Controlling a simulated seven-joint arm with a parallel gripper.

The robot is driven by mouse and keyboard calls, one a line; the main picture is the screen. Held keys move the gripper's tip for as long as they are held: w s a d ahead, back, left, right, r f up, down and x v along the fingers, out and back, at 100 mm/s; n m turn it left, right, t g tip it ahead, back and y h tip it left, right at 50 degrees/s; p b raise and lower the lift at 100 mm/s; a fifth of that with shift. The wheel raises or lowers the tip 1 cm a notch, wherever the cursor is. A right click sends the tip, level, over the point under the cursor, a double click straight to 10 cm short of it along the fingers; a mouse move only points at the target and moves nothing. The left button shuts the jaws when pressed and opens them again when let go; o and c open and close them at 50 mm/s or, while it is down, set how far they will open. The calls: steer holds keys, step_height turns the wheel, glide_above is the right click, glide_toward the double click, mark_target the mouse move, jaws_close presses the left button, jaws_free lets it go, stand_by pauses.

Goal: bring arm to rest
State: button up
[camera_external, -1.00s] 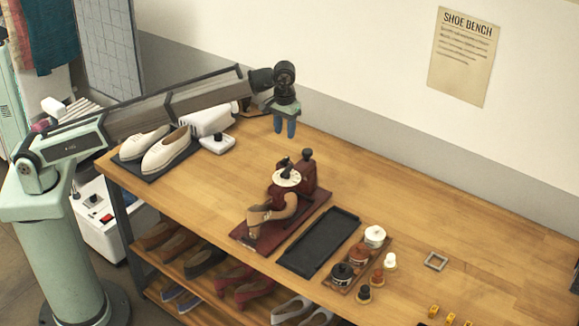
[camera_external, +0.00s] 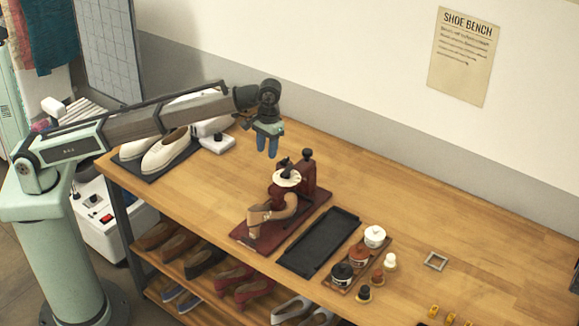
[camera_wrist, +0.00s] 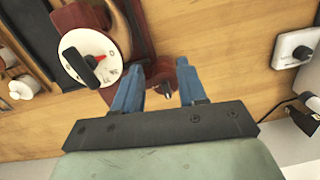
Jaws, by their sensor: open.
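My gripper (camera_external: 269,145) is open and empty, with its blue fingers pointing down, above the bench behind the dark red shoe stretcher. In the wrist view, my gripper (camera_wrist: 158,88) has its two blue fingers apart with nothing between them. The dark red stretcher (camera_external: 310,178) has a white dial with a black knob and carries a tan shoe (camera_external: 258,222). In the wrist view, the white dial (camera_wrist: 80,50) lies left of my fingers, and part of the red stretcher lies beyond the fingertips.
The wooden bench (camera_external: 420,215) holds a black tray (camera_external: 318,243), a rack of jars (camera_external: 345,285), a small grey frame (camera_external: 435,261) and cream shoes (camera_external: 165,152) on a dark mat. A white device (camera_external: 217,143) stands beside the shoes. The wall is close behind.

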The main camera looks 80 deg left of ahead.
steer(key=s+d+f+m+g, duration=0.1)
steer(key=s+d+f, duration=0.4)
steer(key=s, duration=0.5)
steer(key=s+d+f+m+g, duration=0.1)
steer(key=s+d+f+m, duration=0.15)
steer(key=s+f, duration=0.55)
steer(key=s+d+f+g, duration=0.1)
steer(key=s+d+f, duration=0.3)
steer(key=s, duration=0.7)
steer(key=s+d+f+g, duration=0.25)
steer(key=s+f, duration=0.35)
steer(key=f, duration=0.5)
steer(key=s+d+f+g, duration=0.1)
steer(key=s+d+f, duration=0.35)
steer(key=f, duration=0.75)
steer(key=s+a+f+m+t, duration=0.1)
steer(key=s+a+f+m, duration=0.1)
steer(key=s+a+f, duration=0.4)
steer(key=s+a+f+m+t+y, duration=0.1)
steer(key=s+a+f, duration=0.1)
steer(key=a+f, duration=0.7)
steer(key=s+a+f+m, duration=0.2)
steer(key=s+a+f, duration=0.3)
steer(key=a, duration=0.4)
steer(key=s+a+f+g, duration=0.1)
steer(key=s+a+f, duration=0.2)
steer(key=s+a, duration=1)
steer(key=shift+s+f+h, duration=0.2)
steer(key=shift+f+h, duration=0.1)
steer(key=shift+h, duration=0.1)
